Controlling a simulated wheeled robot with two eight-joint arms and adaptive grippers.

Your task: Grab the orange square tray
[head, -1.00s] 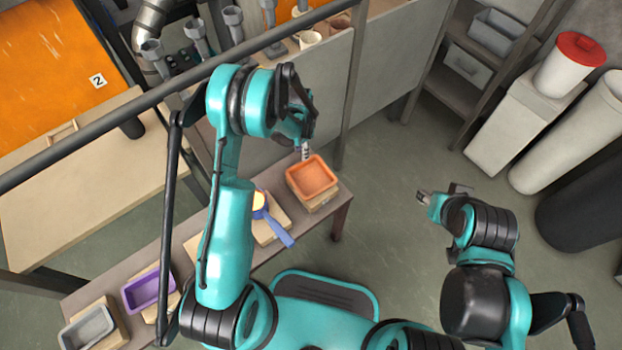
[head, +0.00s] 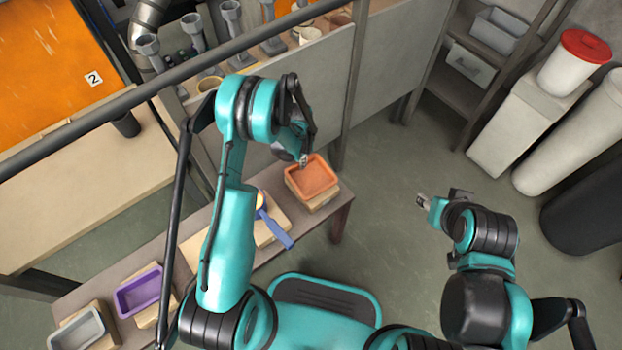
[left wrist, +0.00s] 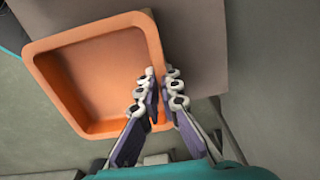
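The orange square tray (head: 312,178) sits on a wooden block (head: 322,203) at the right end of the bench. It looks empty. My left gripper (head: 303,160) is at the tray's far edge in the head view. In the left wrist view the tray (left wrist: 75,62) fills the upper left. There my left gripper (left wrist: 163,88) straddles one tray wall, one finger inside and the other outside. The fingers are close to the wall; whether they press on it I cannot tell. My right gripper (head: 424,201) is over the floor to the right, away from the tray, its fingers too small to judge.
A blue-handled tool (head: 275,228) lies on a block beside the tray. A purple tray (head: 138,292) and a grey tray (head: 76,330) are at the bench's left end. A grey partition (head: 300,90) stands behind the bench.

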